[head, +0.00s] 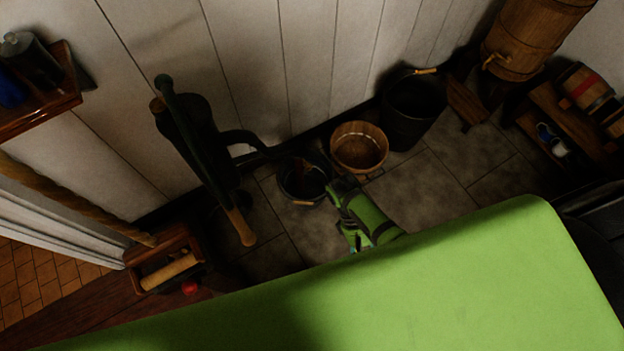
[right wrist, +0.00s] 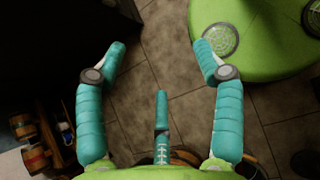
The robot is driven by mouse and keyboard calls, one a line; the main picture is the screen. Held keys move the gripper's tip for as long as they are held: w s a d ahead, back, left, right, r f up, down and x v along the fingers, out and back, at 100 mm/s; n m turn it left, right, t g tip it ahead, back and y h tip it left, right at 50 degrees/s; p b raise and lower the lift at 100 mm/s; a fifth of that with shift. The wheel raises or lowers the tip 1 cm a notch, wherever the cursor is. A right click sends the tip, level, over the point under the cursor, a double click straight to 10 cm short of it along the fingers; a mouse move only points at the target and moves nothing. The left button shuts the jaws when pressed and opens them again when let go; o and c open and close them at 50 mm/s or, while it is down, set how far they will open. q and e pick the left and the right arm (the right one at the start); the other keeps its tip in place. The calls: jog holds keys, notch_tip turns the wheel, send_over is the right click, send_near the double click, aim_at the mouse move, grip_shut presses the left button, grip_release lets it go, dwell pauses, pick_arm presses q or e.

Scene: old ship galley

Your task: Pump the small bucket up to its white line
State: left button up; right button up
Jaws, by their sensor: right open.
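The dark hand pump (head: 195,135) stands against the plank wall in the head view, its wooden-ended lever (head: 238,228) hanging down in front. Its spout reaches right over a small dark bucket (head: 318,186) on the floor. The bucket has a pale wooden grip on its handle; its white line and water level cannot be made out. My right gripper (head: 352,238) is just right of and nearer than this bucket, mostly hidden by its own wrist. In the right wrist view the right gripper (right wrist: 163,62) is open and empty, its teal fingers spread above floor tiles. My left gripper is not in view.
A wooden tub (head: 358,165) and a larger dark bucket (head: 410,125) stand right of the small bucket. A barrel (head: 530,40) and kegs (head: 585,88) are at the far right. A wooden box (head: 150,255) stands at left. Tiles (head: 420,190) right of my gripper are clear.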

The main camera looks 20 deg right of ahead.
jog(key=p+v, duration=0.3)
jog(key=v, duration=0.6)
jog(key=shift+p, duration=0.3)
jog(key=s+d+f+t+y+b, duration=0.1)
jog(key=s+f+t, duration=0.3)
jog(key=s+f, duration=0.4)
jog(key=s+d+f+t+y+b, duration=0.1)
jog(key=s+f+t, duration=0.4)
jog(key=f, duration=1.2)
jog(key=s+d+b, duration=0.1)
jog(key=s+b, duration=0.1)
jog(key=s, duration=0.2)
jog(key=shift+y, duration=0.3)
